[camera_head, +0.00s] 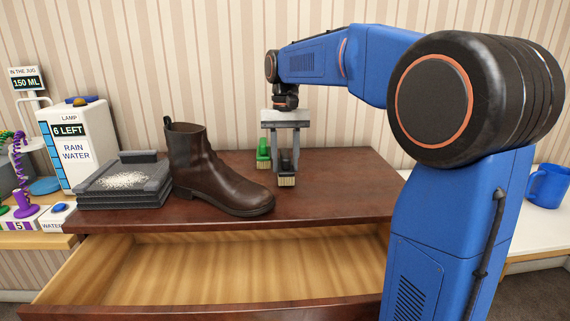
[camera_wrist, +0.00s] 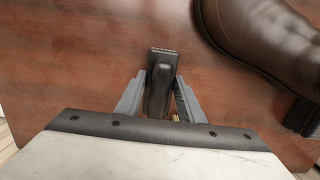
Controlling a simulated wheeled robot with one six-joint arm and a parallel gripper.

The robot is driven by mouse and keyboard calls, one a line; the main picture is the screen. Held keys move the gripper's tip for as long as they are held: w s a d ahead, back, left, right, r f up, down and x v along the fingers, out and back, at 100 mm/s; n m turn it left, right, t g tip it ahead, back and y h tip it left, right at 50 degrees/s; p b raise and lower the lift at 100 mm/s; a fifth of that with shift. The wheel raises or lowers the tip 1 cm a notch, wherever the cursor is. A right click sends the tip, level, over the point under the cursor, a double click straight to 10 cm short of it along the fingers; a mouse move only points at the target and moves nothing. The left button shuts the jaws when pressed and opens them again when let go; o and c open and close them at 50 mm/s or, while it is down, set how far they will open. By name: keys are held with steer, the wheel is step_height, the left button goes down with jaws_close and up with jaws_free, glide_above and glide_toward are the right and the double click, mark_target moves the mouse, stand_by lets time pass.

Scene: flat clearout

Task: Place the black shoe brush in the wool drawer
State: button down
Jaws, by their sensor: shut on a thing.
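The black shoe brush (camera_head: 286,167), dark with pale bristles facing down, is upright between the fingers of my gripper (camera_head: 285,152). My gripper is shut on it over the wooden chest top (camera_head: 330,180), right of the boot. I cannot tell whether the bristles touch the top. In the wrist view the brush (camera_wrist: 160,76) sits between the two grey fingers. The drawer (camera_head: 240,270) below the top is pulled open, and its visible pale wooden floor is bare. No label shows on it, and my arm hides its right end.
A brown boot (camera_head: 205,170) stands left of my gripper; it also shows in the wrist view (camera_wrist: 265,35). A green brush (camera_head: 263,150) stands close by my gripper's left. A dark grey stack with white grains (camera_head: 122,182) lies at the left. A blue mug (camera_head: 547,186) is far right.

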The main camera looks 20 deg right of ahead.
steer(key=shift+f, duration=0.4)
steer(key=shift+f, duration=0.1)
steer(key=c, duration=1.2)
jaws_free()
